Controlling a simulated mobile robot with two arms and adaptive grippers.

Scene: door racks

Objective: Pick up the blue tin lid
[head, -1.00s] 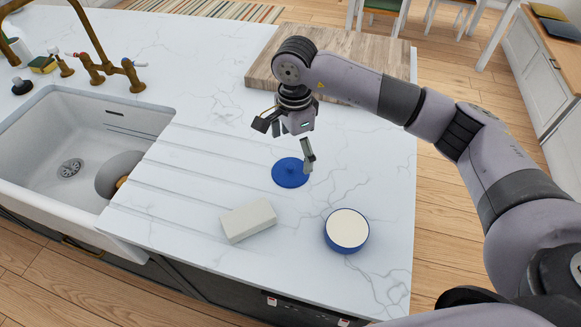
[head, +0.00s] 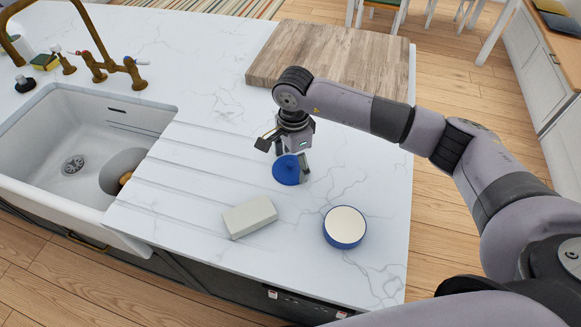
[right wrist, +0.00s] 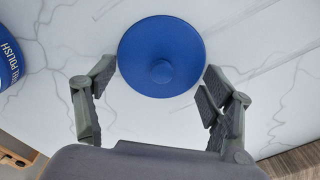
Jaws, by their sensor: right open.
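The blue tin lid (head: 286,171) is a round blue disc with a small knob, lying on the white marble counter. It also shows in the right wrist view (right wrist: 160,48), knob facing the camera. My right gripper (head: 292,172) is open and empty, pointing down just above the lid. In the right wrist view its fingers (right wrist: 157,85) stand spread on either side of the lid's near edge; I cannot tell whether they touch it. My left gripper is not in view.
A blue tin with a cream top (head: 345,227) and a pale rectangular block (head: 249,217) stand nearer on the counter (head: 190,240). A wooden board (head: 330,60) lies behind. The sink (head: 60,130) with brass taps is at left. The counter's right edge is close.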

